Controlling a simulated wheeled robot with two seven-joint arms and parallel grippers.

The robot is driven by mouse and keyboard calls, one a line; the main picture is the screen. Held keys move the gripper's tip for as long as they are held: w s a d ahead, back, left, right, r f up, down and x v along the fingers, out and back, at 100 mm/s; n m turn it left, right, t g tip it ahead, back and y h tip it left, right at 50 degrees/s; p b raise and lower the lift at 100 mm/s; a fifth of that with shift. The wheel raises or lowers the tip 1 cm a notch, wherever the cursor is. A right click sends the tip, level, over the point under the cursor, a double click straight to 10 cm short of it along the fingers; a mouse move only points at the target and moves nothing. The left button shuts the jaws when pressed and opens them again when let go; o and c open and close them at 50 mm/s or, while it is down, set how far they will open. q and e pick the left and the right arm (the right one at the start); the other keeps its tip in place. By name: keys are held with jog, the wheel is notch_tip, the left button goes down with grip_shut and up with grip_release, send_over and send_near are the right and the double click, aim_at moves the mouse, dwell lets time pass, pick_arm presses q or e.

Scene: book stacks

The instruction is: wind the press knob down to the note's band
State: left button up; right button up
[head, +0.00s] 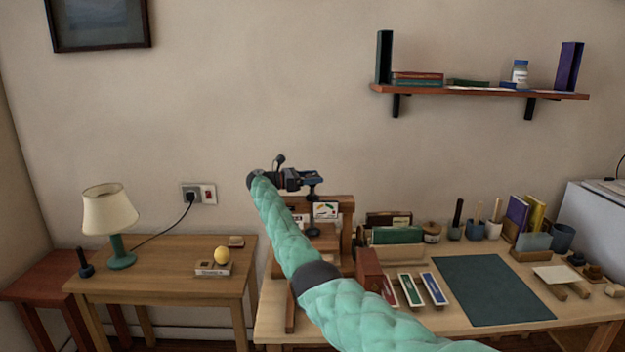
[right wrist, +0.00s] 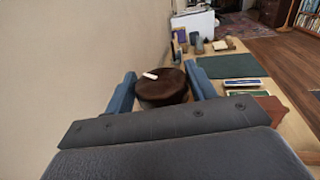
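The wooden press (head: 345,232) stands on the desk's left part, against the wall. A note card (head: 326,210) with coloured marks is fixed on it; which band is which is too small to tell. My right gripper (head: 312,178) is at the top of the press, over its dark screw. In the right wrist view the round dark brown knob (right wrist: 163,90), with a white mark on top, lies between my right gripper's blue fingers (right wrist: 161,80). The fingers flank it closely; whether they press on it I cannot tell. My left gripper is not in view.
My right arm crosses the desk and hides part of it. Right of the press are several trays, boxes and pen cups, and a dark mat (head: 493,290). A side table (head: 150,265) with a lamp (head: 110,212) stands left. A wall shelf (head: 480,92) hangs above.

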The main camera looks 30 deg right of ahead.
jog(key=shift+o, duration=1.4)
jog(key=shift+r, duration=0.1)
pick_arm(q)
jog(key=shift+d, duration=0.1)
pick_arm(e)
jog(key=shift+a+f, duration=0.1)
jog(key=shift+f, duration=0.1)
jog(key=b+v, duration=0.2)
jog(key=v, duration=0.4)
jog(key=shift+w+a, duration=0.2)
jog(key=shift+a, duration=0.35)
jog(key=shift+w+a+r, duration=0.1)
jog(key=shift+w+a, duration=0.05)
jog(key=shift+a, duration=0.05)
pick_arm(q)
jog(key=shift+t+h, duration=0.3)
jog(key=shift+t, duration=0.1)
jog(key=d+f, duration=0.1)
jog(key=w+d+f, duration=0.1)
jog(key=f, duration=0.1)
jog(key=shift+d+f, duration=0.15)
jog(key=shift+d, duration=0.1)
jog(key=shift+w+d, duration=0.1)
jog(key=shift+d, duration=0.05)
pick_arm(e)
jog(key=shift+c, duration=0.2)
